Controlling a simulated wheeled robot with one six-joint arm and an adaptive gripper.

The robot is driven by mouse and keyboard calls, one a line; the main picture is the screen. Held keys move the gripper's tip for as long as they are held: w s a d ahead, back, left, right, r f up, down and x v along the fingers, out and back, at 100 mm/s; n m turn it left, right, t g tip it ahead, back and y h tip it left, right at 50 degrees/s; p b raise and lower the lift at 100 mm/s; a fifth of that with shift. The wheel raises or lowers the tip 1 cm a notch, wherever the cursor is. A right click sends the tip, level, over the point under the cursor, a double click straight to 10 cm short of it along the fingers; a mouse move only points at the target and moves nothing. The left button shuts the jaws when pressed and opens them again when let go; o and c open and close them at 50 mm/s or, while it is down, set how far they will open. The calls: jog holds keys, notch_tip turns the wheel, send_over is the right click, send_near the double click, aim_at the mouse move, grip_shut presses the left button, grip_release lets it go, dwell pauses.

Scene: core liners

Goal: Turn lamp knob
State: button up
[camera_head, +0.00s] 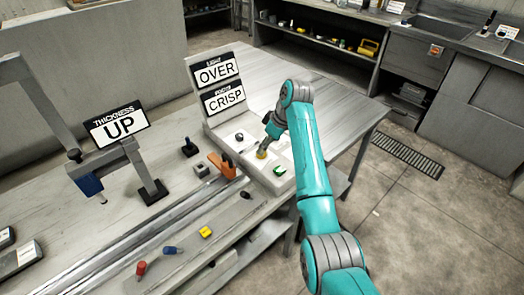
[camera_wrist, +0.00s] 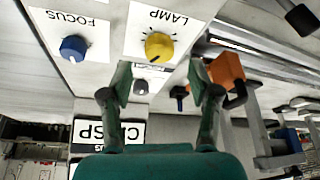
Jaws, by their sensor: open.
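The lamp knob (camera_wrist: 158,47) is yellow and round, on a white plate marked LAMP, upside down in the wrist view. Its dark pointer mark lies toward its lower left there, and short tick marks ring it. In the head view a bit of yellow (camera_head: 261,155) shows right at my gripper (camera_head: 265,148). In the wrist view my gripper (camera_wrist: 159,70) is open, its two green fingers spread wide on either side below the knob. A sign reads LIGHT OVER (camera_head: 216,71).
A blue FOCUS knob (camera_wrist: 74,48) sits beside the lamp knob. A grey knob (camera_wrist: 141,87) is close to the fingers. An orange block (camera_wrist: 227,73) stands near the right finger. A FOCUS CRISP sign (camera_head: 223,97) stands behind the panel. A THICKNESS UP sign (camera_head: 117,124) is left.

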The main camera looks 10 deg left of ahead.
jog(key=shift+x, duration=2.15)
jog(key=c, duration=1.2)
jog(key=shift+o, duration=0.2)
jog(key=shift+d+n, duration=0.1)
jog(key=shift+n, duration=0.3)
jog(key=n+g, duration=0.1)
jog(key=n, duration=0.2)
jog(key=shift+w+n+g, duration=0.15)
jog(key=shift+n+g, duration=0.15)
jog(key=shift+g, duration=0.1)
jog(key=shift+n+g, duration=0.6)
jog(key=shift+n, duration=1)
